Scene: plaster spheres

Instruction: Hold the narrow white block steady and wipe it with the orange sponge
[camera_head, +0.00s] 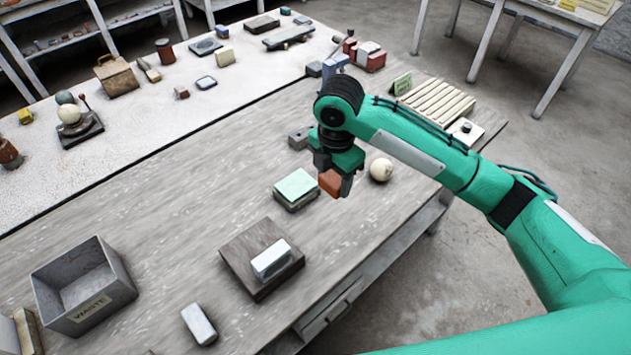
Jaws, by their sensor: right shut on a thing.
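The narrow white block (271,261) lies on a dark brown board (237,247) near the front of the wooden bench. My right gripper (336,183) is shut on the orange sponge (330,182). It holds the sponge to the upper right of the board, apart from the white block. The gripper's fingers hide part of the sponge. My left gripper is not in view, and nothing is seen touching the white block.
A pale green pad on a block (296,187) lies between board and sponge. A plaster ball (381,169) sits right of the gripper. A grey waste bin (83,288) and another whitish block (199,324) are at lower left. Bare bench (180,210) lies left of the board.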

